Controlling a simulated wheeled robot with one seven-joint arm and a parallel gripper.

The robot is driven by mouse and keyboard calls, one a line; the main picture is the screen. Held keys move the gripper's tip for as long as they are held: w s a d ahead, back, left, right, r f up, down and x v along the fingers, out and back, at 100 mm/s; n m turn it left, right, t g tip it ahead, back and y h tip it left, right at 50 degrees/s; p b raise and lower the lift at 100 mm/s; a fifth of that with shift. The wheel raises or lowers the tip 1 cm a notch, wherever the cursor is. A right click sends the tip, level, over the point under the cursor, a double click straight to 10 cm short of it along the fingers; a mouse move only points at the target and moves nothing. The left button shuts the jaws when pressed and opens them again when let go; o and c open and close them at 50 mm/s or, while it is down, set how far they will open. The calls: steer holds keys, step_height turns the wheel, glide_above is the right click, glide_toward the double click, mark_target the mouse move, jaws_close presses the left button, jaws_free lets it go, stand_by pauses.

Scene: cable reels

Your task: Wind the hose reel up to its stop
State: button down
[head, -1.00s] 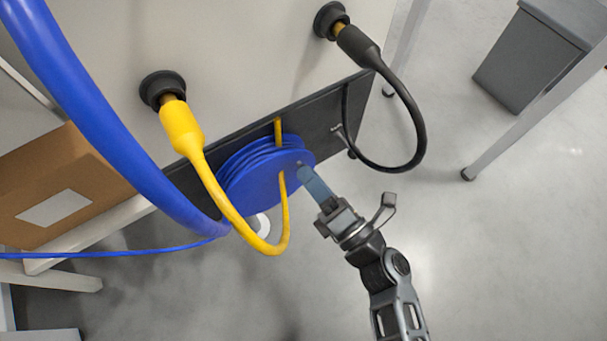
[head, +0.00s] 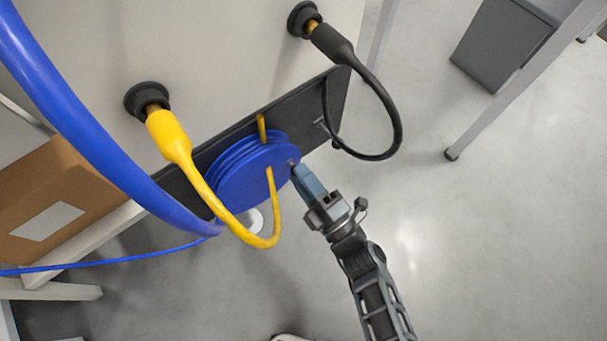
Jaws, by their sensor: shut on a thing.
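The blue hose reel (head: 243,181) is mounted on a dark panel (head: 303,112) at the front of the white unit. A thick blue hose (head: 85,130) runs down from the upper left to the reel, and a thin blue line (head: 110,259) leads off left. My gripper (head: 299,172) is at the right edge of the reel's face, shut on the reel's handle. The handle is mostly hidden between the fingers. A yellow cable (head: 222,208) hangs in a loop across the front of the reel.
A black cable (head: 398,110) loops from a socket right of the reel. A cardboard box (head: 50,205) sits on a white shelf at the left. A grey bin (head: 500,45) and a table leg (head: 490,115) stand at the upper right.

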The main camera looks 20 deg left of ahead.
steer(key=shift+s+a+f, duration=0.15)
steer(key=shift+s+f, duration=0.05)
steer(key=shift+s, duration=0.1)
steer(key=c, duration=1.2)
jaws_free()
steer(key=o, duration=0.3)
steer(key=shift+w+r, duration=0.1)
steer(key=shift+w, duration=0.05)
steer(key=shift+o, duration=0.2)
steer(key=p+v, duration=0.2)
steer(key=v, duration=0.6)
